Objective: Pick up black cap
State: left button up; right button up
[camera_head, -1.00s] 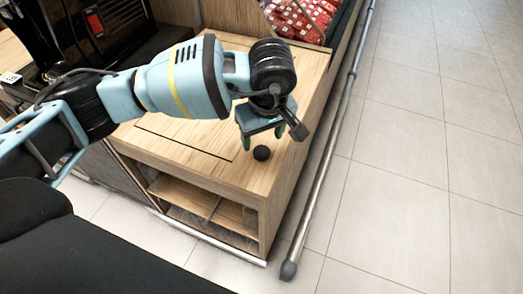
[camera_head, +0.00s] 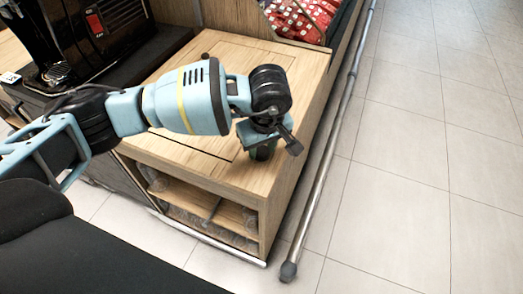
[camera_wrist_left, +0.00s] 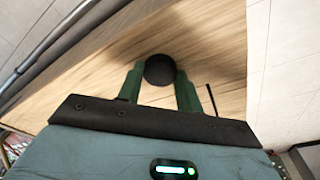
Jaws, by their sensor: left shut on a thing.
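The black cap (camera_wrist_left: 160,69) is a small round dark piece in the left wrist view, sitting between the two green fingertips over the wooden counter top (camera_head: 190,155). My left gripper (camera_wrist_left: 160,78) is shut on it, with one finger against each side. In the head view, my left gripper (camera_head: 262,152) points down at the counter's front right part, and the cap is largely hidden behind its fingers. I cannot tell whether the cap still touches the wood. My right gripper is not in view.
A dark machine (camera_head: 100,35) stands on the counter at the back left. Red packages (camera_head: 305,18) lie in a bin at the back. A metal rail (camera_head: 330,150) runs along the counter's right side. Open shelves (camera_head: 195,205) are below. The tiled floor at right is clear.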

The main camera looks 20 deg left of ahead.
aim_at(261, 149)
pick_arm(q)
jog(key=shift+c, duration=0.8)
jog(key=shift+r, duration=0.1)
jog(key=shift+r, duration=0.55)
notch_tip(261, 149, up, 2)
jog(key=shift+r, duration=0.2)
jog(key=s+a+r, duration=0.1)
jog(key=s+a, duration=0.8)
jog(key=s, duration=0.4)
jog(key=shift+a+r, duration=0.15)
jog(key=shift+a, duration=0.15)
jog(key=shift+w, duration=0.15)
